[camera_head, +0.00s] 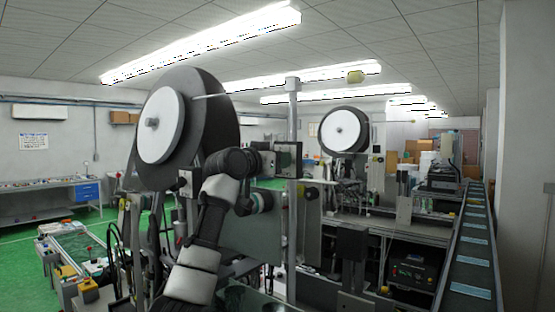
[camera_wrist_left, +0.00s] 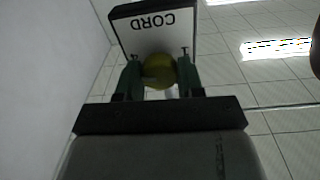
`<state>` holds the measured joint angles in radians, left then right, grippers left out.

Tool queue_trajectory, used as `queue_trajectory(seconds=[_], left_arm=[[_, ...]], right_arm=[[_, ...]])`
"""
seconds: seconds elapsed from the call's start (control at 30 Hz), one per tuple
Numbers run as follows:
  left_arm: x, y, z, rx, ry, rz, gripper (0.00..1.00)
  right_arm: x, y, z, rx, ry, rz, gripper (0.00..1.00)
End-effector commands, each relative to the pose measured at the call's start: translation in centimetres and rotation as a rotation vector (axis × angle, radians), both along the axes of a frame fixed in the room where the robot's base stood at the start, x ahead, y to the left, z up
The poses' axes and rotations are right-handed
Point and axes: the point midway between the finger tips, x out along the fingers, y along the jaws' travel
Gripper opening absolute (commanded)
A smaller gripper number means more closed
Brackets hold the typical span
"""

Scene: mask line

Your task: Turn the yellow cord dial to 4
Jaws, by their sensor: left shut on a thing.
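The yellow cord dial (camera_wrist_left: 159,69) shows in the left wrist view as a round, dull yellow knob below a white plate marked CORD (camera_wrist_left: 158,28). The plate has a dark frame and its lettering appears upside down. My left gripper (camera_head: 289,158) is shut on the dial, with one green finger on each side of it. In the head view the arm reaches up from the bottom and the gripper is at a grey upright post; the dial is hidden there. I cannot read the dial's setting. My right gripper is not in view.
A large black and white reel (camera_head: 163,125) stands left of my wrist, and a second reel (camera_head: 344,130) is farther back on the right. A conveyor (camera_head: 472,255) runs along the right side. Green floor (camera_head: 30,255) is open at the left.

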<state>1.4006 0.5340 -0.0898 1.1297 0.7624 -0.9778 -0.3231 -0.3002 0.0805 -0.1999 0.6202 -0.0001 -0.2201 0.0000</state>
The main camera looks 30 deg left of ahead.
Motion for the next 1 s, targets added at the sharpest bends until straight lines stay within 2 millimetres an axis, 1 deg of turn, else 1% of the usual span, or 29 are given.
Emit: queue_trajectory(seconds=[0.03, 0.17, 0.2, 0.37, 0.6, 0.73, 0.87, 1.0], left_arm=[[0.2, -0.1, -0.5, 0.001, 0.012, -0.002, 0.14], [0.2, -0.1, -0.5, 0.001, 0.012, -0.002, 0.14], [0.2, -0.1, -0.5, 0.001, 0.012, -0.002, 0.39], [0.1, -0.1, -0.3, 0.0, 0.008, -0.001, 0.63], [0.0, 0.0, -0.2, -0.001, 0.003, -0.001, 0.63], [-0.7, 0.1, -0.4, 0.0, 0.001, 0.001, 0.63], [-2.7, 0.4, -0.8, 0.002, 0.0, 0.002, 0.63], [-5.7, 0.7, -1.0, 0.002, -0.001, 0.002, 0.63]], right_arm=[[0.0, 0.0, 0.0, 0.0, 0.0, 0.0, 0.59], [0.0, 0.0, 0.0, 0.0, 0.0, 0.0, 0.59], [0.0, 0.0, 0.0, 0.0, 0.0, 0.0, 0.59], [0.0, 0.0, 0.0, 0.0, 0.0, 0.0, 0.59], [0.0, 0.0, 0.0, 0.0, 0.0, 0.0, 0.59], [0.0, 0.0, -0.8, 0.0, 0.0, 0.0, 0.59], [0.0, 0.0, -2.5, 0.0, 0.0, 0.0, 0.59], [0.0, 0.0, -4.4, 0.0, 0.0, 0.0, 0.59]])
